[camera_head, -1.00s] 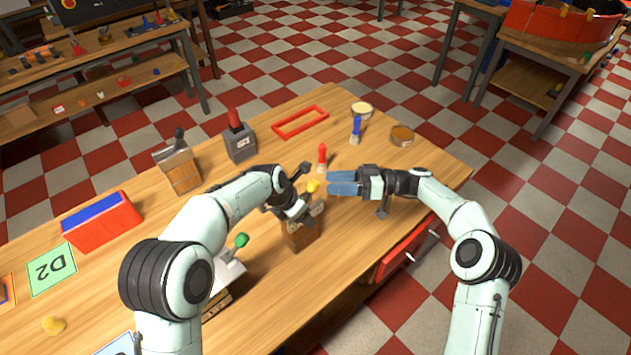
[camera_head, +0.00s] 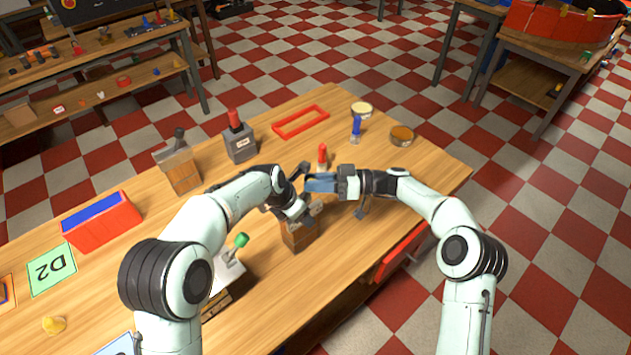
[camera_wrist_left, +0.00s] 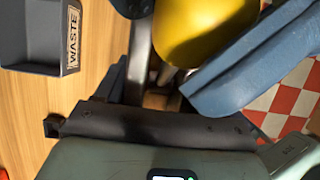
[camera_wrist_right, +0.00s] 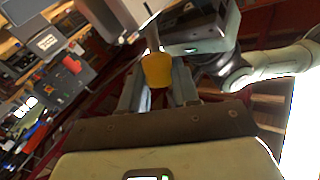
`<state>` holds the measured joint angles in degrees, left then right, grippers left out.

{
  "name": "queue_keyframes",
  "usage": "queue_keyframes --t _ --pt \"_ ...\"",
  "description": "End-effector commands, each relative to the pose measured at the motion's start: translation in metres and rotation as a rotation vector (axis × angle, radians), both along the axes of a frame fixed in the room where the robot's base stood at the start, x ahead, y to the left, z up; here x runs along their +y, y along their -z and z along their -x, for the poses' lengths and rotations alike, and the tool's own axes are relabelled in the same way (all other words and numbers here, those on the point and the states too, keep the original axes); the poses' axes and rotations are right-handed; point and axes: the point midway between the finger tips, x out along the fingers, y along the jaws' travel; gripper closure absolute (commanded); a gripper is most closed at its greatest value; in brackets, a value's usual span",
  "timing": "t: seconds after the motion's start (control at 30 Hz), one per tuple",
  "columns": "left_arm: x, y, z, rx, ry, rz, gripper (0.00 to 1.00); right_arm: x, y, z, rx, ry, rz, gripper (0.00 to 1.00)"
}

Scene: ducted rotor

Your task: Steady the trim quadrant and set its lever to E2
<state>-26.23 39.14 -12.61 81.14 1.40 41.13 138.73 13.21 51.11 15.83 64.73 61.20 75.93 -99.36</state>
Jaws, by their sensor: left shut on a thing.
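The block I take for the trim quadrant (camera_head: 297,240) has wooden sides and a dark top and stands near the table's front edge. My left gripper (camera_head: 299,210) is shut on its upper part, hiding much of it. The lever's yellow knob shows large in the left wrist view (camera_wrist_left: 205,25) and between my right fingers in the right wrist view (camera_wrist_right: 157,72). My right gripper (camera_head: 321,183) reaches in from the right, open, with its fingers on either side of the knob; any contact is unclear. No E2 mark is readable.
Other lever units stand close by: one with a green knob (camera_head: 228,270), one with a red handle (camera_head: 240,145) and a wooden one (camera_head: 182,172). A red-handled tool (camera_head: 322,155) stands just behind my right gripper.

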Motion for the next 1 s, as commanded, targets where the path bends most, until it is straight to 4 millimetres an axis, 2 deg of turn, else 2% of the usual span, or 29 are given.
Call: queue_keyframes --t 0.33,0.57,0.6,0.67,1.0 --pt "-0.004 -0.001 0.001 0.0 0.008 0.003 0.78 0.011 -0.008 0.007 -0.076 0.0 0.098 1.0" --pt "-0.005 -0.001 0.002 0.0 0.011 0.003 0.78 0.011 -0.008 0.007 -0.079 0.0 0.103 1.0" --pt "-0.005 -0.001 0.002 0.0 0.012 0.003 0.78 0.011 -0.008 0.007 -0.079 0.0 0.103 0.63" --pt "-0.005 -0.001 0.002 0.0 0.012 0.003 0.78 0.011 -0.008 0.007 -0.079 -0.001 0.101 0.44" --pt "-0.002 -0.001 0.001 -0.001 0.006 0.002 0.78 0.01 -0.007 0.007 -0.078 -0.001 0.103 0.44"
